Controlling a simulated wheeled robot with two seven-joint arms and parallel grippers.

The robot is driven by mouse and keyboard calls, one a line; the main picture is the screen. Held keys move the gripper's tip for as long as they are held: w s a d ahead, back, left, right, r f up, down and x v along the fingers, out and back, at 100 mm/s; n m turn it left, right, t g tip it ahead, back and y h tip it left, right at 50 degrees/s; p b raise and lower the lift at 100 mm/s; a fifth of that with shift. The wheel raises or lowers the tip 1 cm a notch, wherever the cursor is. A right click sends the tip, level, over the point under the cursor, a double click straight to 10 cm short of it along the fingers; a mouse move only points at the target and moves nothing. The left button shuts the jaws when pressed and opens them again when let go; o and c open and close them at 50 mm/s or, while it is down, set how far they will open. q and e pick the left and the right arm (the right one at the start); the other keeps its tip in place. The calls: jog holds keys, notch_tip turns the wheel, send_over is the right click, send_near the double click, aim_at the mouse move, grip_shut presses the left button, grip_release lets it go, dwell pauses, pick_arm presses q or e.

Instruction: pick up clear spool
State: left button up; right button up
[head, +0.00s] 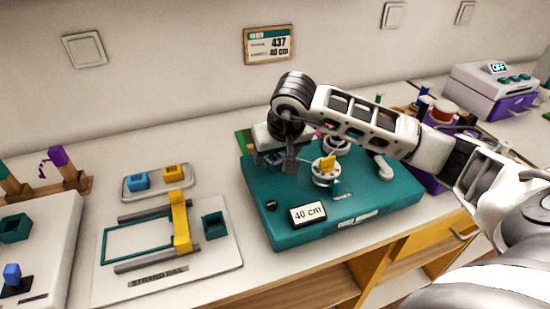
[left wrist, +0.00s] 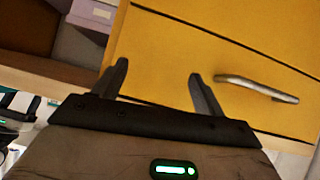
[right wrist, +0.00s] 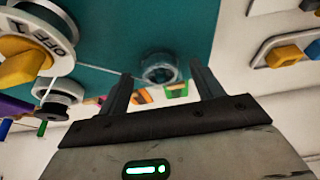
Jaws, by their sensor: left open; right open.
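The clear spool (right wrist: 160,68) is a small, glassy, round piece on the teal board (right wrist: 120,22) in the right wrist view. It shows between and beyond the fingertips of my right gripper (right wrist: 161,80), which is open with nothing between its fingers. In the head view my right gripper (head: 281,162) hangs over the back left of the teal board (head: 290,225), and I cannot make out the spool there. My left gripper (left wrist: 158,76) is open and empty in front of a yellow drawer front; it is outside the head view.
A white dial with a yellow handle (head: 326,170) stands on the teal board beside my right gripper. The strand rail board (head: 215,265) lies to the left, and a white box (head: 490,85) stands at far right.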

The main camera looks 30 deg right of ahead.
jog(key=shift+w+f, duration=0.1)
jog(key=shift+f, duration=0.2)
jog(key=c, duration=0.9)
jog(key=shift+c, duration=0.2)
